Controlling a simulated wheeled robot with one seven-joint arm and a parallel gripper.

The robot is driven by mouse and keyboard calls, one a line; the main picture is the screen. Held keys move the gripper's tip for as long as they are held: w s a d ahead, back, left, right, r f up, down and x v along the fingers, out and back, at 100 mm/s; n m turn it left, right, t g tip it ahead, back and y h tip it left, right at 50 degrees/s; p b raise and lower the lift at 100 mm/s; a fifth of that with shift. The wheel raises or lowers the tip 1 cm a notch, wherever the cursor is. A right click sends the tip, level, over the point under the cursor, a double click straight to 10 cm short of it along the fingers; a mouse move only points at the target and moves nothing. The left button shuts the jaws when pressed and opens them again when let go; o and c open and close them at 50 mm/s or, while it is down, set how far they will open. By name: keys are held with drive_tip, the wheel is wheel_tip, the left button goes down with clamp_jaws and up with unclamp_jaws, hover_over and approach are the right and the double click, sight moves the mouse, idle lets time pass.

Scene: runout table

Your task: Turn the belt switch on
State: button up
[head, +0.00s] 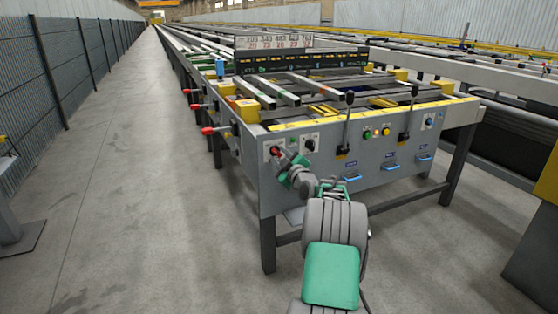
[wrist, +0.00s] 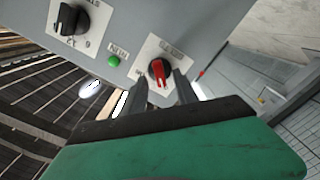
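The red belt switch (wrist: 159,72) sits on a white label plate on the grey panel, upside down in the wrist view. Its lettering is too blurred to read surely. In the head view, the red switch (head: 275,151) is at the left end of the table's front panel. My gripper (wrist: 160,85) is open, its two fingers reaching toward the panel on either side of the red knob. I cannot tell whether they touch it. In the head view, my gripper (head: 282,160) is right at the switch and partly hides its plate.
A black rotary knob (wrist: 70,18) and a green lamp (wrist: 113,60) are beside the switch on the panel. Two black levers (head: 348,110), lit buttons (head: 367,134) and blue handles (head: 352,178) are farther right. The aisle floor (head: 120,150) on the left is clear.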

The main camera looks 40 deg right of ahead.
drive_tip(key=shift+w+d, duration=0.2)
drive_tip(key=shift+w, duration=0.35)
clamp_jaws()
